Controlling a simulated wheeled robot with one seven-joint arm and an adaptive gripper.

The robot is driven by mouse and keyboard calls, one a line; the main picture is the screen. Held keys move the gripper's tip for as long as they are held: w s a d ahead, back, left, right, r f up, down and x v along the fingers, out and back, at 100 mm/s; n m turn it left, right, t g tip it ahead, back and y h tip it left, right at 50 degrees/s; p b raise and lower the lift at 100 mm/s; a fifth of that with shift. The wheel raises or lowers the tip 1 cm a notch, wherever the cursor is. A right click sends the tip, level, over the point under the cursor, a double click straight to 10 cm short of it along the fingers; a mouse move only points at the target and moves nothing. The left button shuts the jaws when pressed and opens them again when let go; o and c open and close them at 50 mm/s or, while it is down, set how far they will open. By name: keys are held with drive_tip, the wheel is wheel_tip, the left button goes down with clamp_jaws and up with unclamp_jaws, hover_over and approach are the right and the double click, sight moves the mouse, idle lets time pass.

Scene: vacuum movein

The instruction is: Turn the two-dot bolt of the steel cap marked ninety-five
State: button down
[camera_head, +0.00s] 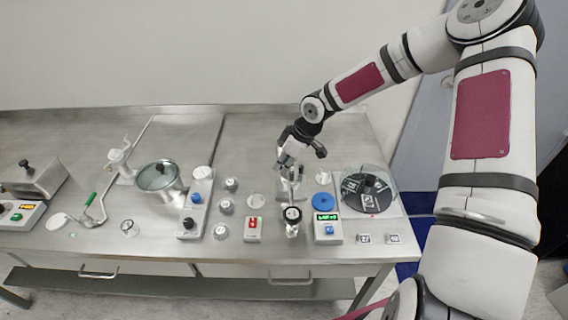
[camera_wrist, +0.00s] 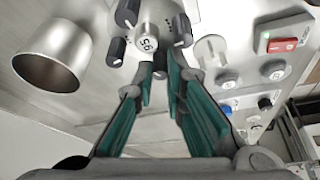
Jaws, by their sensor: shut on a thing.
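The steel cap (camera_wrist: 148,42) shows in the wrist view with the number 95 on its pale top, turned in the picture. Several black bolts stand around it, among them an upper one (camera_wrist: 127,12), a left one (camera_wrist: 115,50) and a right one (camera_wrist: 181,27). Small dark dots lie by the right one; I cannot read them surely. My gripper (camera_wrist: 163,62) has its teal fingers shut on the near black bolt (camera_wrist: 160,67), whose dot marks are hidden. In the head view my gripper (camera_head: 288,160) points down over the table, hiding much of the cap.
A steel cup (camera_wrist: 55,58) stands left of the cap in the wrist view. The table's back (camera_head: 180,130) is clear.

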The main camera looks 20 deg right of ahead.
drive_tip(key=shift+s+a+m+t+h+p, duration=0.1)
drive_tip(key=shift+m+t+h+p, duration=0.2)
drive_tip(key=shift+m, duration=0.65)
drive_tip(key=shift+s+m+t+h+p, duration=0.1)
drive_tip(key=shift+m+t+h+p, duration=0.15)
drive_tip(key=shift+m, duration=0.7)
drive_tip(key=shift+w, duration=0.1)
drive_tip(key=c, duration=1.6)
unclamp_jaws()
drive_tip(key=shift+c, duration=0.2)
drive_tip(key=shift+r, duration=0.1)
drive_tip(key=v, duration=1.2)
